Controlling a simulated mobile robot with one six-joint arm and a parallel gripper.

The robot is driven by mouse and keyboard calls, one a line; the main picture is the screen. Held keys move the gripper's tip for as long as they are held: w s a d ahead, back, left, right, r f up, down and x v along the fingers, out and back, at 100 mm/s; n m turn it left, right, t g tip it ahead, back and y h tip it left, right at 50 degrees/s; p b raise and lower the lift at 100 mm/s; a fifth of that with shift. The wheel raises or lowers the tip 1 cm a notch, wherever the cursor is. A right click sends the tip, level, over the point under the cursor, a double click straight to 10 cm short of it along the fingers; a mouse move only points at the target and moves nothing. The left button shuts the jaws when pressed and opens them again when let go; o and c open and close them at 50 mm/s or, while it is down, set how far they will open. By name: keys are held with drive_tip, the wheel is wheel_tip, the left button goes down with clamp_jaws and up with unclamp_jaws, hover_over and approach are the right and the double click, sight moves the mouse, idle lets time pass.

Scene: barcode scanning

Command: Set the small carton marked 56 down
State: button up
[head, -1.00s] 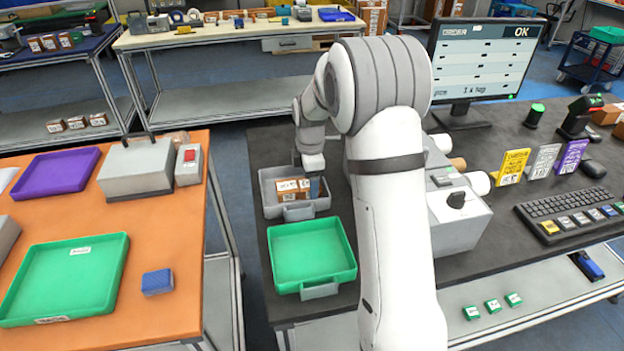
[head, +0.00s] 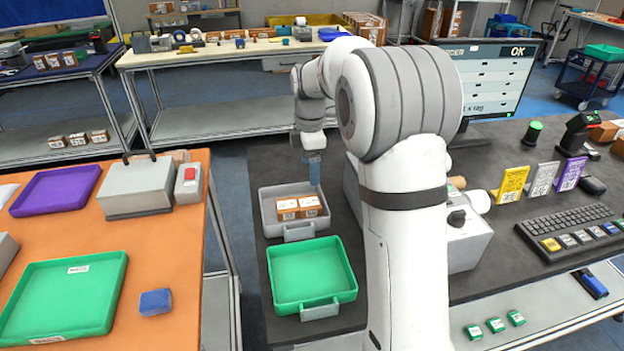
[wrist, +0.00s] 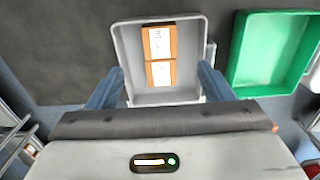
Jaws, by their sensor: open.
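Two small brown cartons with white labels, a left one (head: 287,210) and a right one (head: 310,206), lie side by side in the grey tray (head: 267,217). I cannot read which is marked 56. The wrist view also shows both cartons, one (wrist: 159,42) and the other (wrist: 160,74), resting on the floor of the grey tray (wrist: 190,98). My gripper (head: 315,170) is above the back right of the tray, apart from the cartons.
An empty green tray (head: 312,275) stands in front of the grey tray. A grey machine (head: 465,240) stands to the right, partly behind my arm. Yellow (head: 512,184), silver and purple code cards stand farther right. An orange table (head: 180,240) is on the left across a gap.

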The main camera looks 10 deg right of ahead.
drive_tip(key=s+r+m+t, duration=0.1)
drive_tip(key=s+r+m, duration=0.1)
drive_tip(key=s+m, duration=0.35)
drive_tip(key=s+r+m, duration=0.3)
drive_tip(key=s, duration=0.6)
drive_tip(key=s+f+m+t, duration=0.1)
drive_tip(key=s+f+m, duration=0.3)
drive_tip(key=s+m, duration=0.5)
drive_tip(key=s, duration=0.6)
drive_tip(key=shift+s+d+f+t, duration=0.15)
drive_tip(key=shift+d+t, duration=0.15)
drive_tip(key=shift+m, duration=0.25)
